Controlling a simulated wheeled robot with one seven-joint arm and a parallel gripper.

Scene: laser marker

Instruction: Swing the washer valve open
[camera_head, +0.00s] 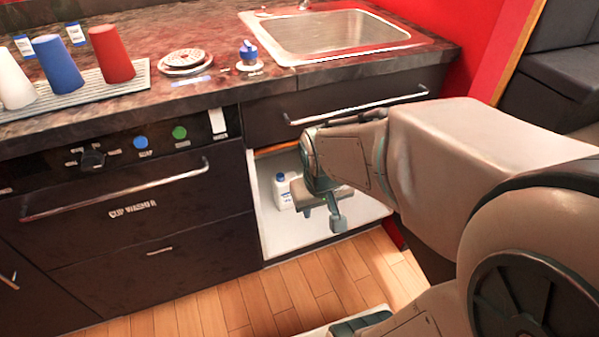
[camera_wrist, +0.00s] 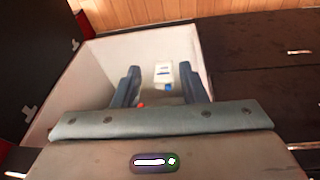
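My gripper (camera_head: 325,210) is at the open cabinet under the sink. In the wrist view my gripper (camera_wrist: 160,70) has its two fingers spread apart with nothing held between them. A small orange-red part (camera_wrist: 141,105) shows beside the left finger, mostly hidden by the gripper; I cannot tell whether it is the washer valve. No washer valve shows clearly in the head view, where my arm covers part of the cabinet. The cup washer front (camera_head: 130,195) is at left, with a dark knob (camera_head: 93,159), a blue button (camera_head: 140,142) and a green button (camera_head: 180,132).
A white bottle (camera_head: 282,192) with a blue cap stands in the cabinet; the bottle (camera_wrist: 163,72) also shows beyond the fingers. White cabinet walls (camera_wrist: 100,75) surround the gripper closely. The worktop above holds a sink (camera_head: 335,35) and cups (camera_head: 110,55). Wooden floor (camera_head: 290,290) lies in front.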

